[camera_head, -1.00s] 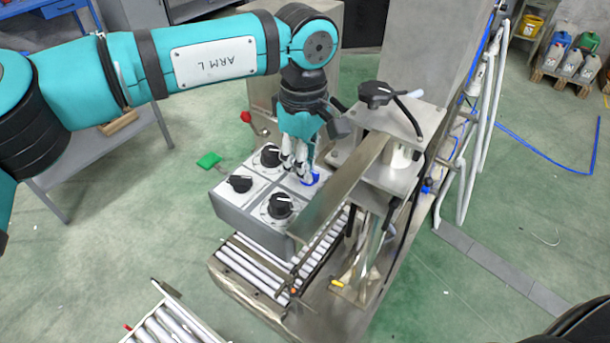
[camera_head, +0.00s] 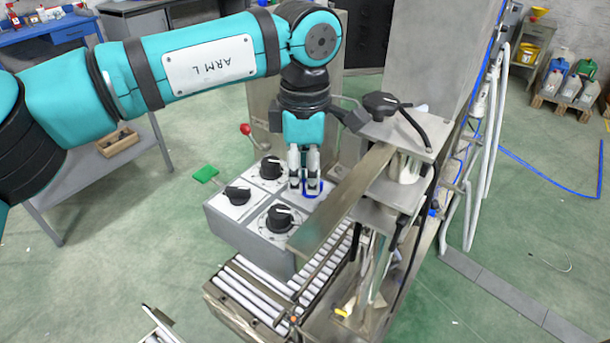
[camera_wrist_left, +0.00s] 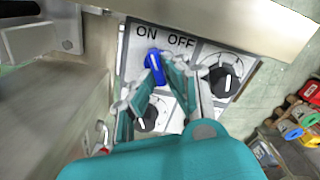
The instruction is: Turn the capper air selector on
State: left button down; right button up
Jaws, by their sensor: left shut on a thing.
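The capper air selector is a blue knob (camera_head: 316,188) on the grey control box (camera_head: 237,228). In the left wrist view the blue knob (camera_wrist_left: 154,57) sits just below the printed words ON and OFF, its handle nearer the ON side. My left gripper (camera_head: 305,190) points down at the knob and is shut on it, and its fingers hide part of it. In the left wrist view the fingertips (camera_wrist_left: 170,70) are at the knob's lower end. My right gripper is not in view.
Several black knobs, one of them (camera_head: 279,218), share the box top. A metal rail (camera_head: 340,203) and the capper frame stand close on the right. A roller conveyor (camera_head: 255,294) lies in front. A red-ended lever (camera_head: 245,129) is behind the box.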

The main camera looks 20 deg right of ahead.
aim_at(305, 180)
pick_arm(q)
jog(key=c, duration=1.4)
grip_release()
notch_tip(305, 180, up, 12)
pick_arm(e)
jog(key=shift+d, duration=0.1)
